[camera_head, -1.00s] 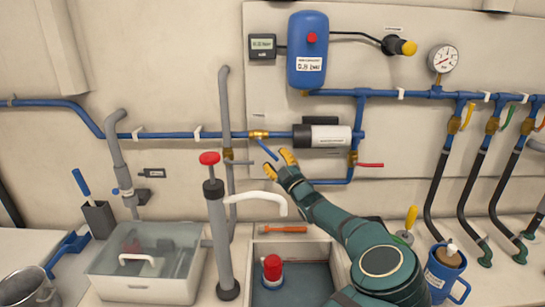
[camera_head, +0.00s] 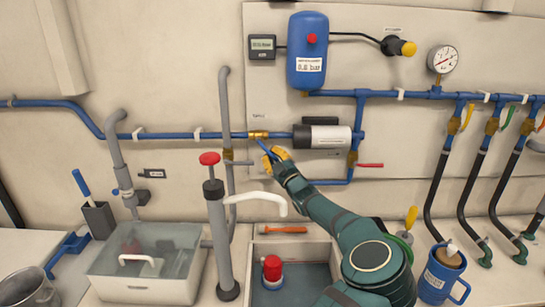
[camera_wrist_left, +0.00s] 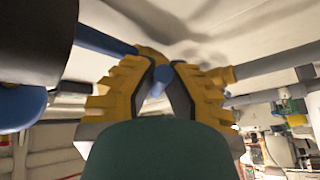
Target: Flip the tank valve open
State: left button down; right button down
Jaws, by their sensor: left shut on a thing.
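The tank valve (camera_head: 258,134) is a brass body on the blue pipe along the wall. Its thin blue lever (camera_head: 263,146) slants down and to the right from the body. My left gripper (camera_head: 273,155), with yellow fingers, is shut on the lower end of the lever. In the left wrist view the rounded blue lever end (camera_wrist_left: 160,81) sits between the two yellow fingers, which hide part of it. My right gripper is not in view.
A blue tank (camera_head: 308,50) and a white-and-black pump (camera_head: 322,136) are on the wall. A red-handled valve (camera_head: 368,165) is right of my gripper. Below stand a grey hand pump (camera_head: 220,240) with a white spout and a clear-lidded box (camera_head: 150,262).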

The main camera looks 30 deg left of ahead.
pick_arm(q)
jog(key=shift+r, duration=0.15)
jog(key=shift+w+d+r+n+g+h, duration=0.15)
jog(key=shift+r+n+g, duration=0.15)
jog(key=shift+n, duration=0.3)
jog(key=shift+w+d+r+n+g+h, duration=0.1)
jog(key=shift+d+r+n+g+h, duration=0.15)
jog(key=shift+n, duration=0.35)
jog(key=shift+r+n+g, duration=0.4)
jog(key=shift+n+g, duration=0.15)
jog(key=shift+n, duration=0.25)
jog(key=shift+w+d+r+n+h+p, duration=0.15)
jog(key=shift+d+r+n+h+p, duration=0.1)
jog(key=shift+r+n+h+p, duration=0.3)
jog(key=shift+w+d+r+n+g+h+p, duration=0.1)
jog(key=shift+r+n+g+h+p, duration=0.15)
jog(key=shift+r+n+h+p, duration=0.5)
jog(key=shift+d+r+n+g+h+p, duration=0.15)
jog(key=shift+n+g+h+p, duration=0.2)
jog(key=shift+n, duration=0.65)
jog(key=shift+a, duration=0.1)
jog(key=c, duration=1)
grip_release()
